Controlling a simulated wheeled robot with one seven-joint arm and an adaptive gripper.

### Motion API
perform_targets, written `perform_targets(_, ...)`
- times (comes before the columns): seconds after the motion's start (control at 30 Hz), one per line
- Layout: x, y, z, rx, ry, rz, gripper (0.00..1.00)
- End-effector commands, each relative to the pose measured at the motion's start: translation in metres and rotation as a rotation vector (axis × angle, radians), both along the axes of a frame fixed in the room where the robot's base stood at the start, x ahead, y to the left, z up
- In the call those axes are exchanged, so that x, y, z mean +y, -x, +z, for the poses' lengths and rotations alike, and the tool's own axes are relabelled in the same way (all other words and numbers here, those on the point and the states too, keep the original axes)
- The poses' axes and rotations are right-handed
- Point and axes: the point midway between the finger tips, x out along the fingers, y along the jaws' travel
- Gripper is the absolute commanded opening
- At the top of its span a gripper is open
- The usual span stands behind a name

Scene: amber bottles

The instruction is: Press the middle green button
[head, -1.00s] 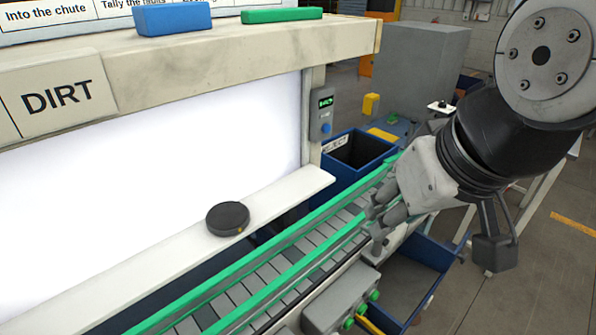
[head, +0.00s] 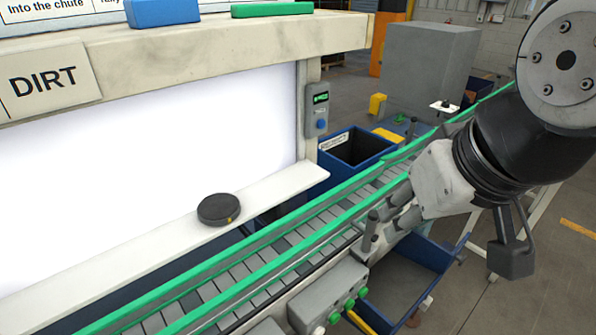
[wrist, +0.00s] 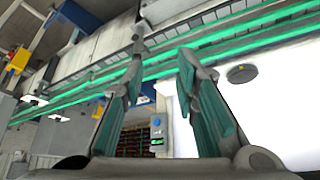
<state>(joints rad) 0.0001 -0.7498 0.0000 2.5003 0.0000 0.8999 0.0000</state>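A grey control box (head: 325,297) is mounted on the near side of the conveyor in the head view. Three green buttons are on its right-hand face, and the middle green button (head: 349,304) sits between the other two. My gripper (head: 382,234) is above and slightly right of the buttons, near the conveyor's front rail, and touches none of them. Its fingers also show in the wrist view (wrist: 160,68), spread apart with nothing between them. I cannot make out the green buttons in the wrist view.
The green-railed conveyor (head: 285,258) runs behind the control box. A blue bin (head: 408,285) lies below and right of the buttons. A dark round puck (head: 218,209) rests on the white ledge. A post control with a blue button (head: 317,110) stands behind.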

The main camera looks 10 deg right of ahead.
Motion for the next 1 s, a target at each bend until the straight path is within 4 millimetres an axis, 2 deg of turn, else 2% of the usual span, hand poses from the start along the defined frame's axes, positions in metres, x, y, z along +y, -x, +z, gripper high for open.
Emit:
perform_targets(0.03,0.0,0.0006,0.0008,-0.001,0.0,0.0,0.1)
perform_targets(0.1,0.0,0.0006,0.0008,-0.001,0.0,0.0,0.0)
perform_targets(1.0,0.0,0.0005,0.0007,0.0,0.0,0.0,0.0)
